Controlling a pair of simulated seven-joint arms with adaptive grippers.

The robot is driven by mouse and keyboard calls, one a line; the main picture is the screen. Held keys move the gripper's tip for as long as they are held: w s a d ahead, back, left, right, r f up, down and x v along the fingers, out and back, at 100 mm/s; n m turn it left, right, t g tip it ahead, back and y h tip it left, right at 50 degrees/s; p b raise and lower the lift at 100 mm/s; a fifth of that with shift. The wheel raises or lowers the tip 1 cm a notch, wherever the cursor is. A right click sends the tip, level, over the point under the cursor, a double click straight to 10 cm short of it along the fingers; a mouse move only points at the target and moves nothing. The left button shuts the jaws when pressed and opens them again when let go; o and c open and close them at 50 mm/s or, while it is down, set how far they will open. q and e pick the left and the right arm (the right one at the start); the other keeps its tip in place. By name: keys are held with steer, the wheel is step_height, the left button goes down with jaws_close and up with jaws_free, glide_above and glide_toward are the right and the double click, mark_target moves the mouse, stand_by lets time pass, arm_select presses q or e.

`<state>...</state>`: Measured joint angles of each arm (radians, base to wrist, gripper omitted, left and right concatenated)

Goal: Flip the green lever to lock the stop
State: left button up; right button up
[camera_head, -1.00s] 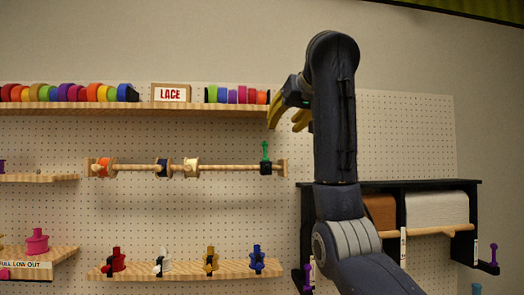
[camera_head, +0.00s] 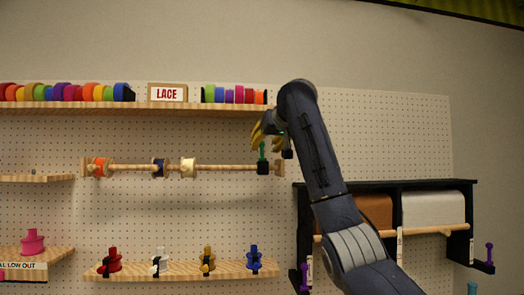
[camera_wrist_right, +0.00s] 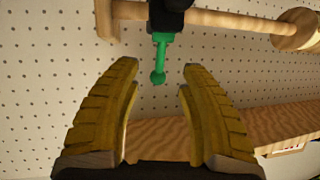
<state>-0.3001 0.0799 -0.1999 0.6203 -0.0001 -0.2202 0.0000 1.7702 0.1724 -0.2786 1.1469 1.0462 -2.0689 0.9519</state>
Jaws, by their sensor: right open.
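The green lever (camera_head: 262,153) stands upright on the black stop (camera_head: 263,168) at the right end of the wooden rod. In the right wrist view the lever (camera_wrist_right: 159,58) hangs down in the picture from the black stop (camera_wrist_right: 168,18). My right gripper (camera_head: 267,138) is open beside and above the lever in the head view. In the wrist view its two yellow fingers (camera_wrist_right: 160,75) are spread apart, with the lever's round tip between their tips and no visible contact. My left gripper is out of view.
The wooden rod (camera_head: 220,168) carries several ribbon spools. A shelf (camera_head: 190,107) with ribbon rolls and a LACE sign runs above it. A lower shelf (camera_head: 180,270) holds several coloured pieces. A black rack (camera_head: 380,184) with paper rolls stands right of the rod.

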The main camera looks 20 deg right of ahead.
mark_target(262, 148)
steer(key=shift+x, duration=2.1)
steer(key=shift+o, duration=0.4)
jaws_close()
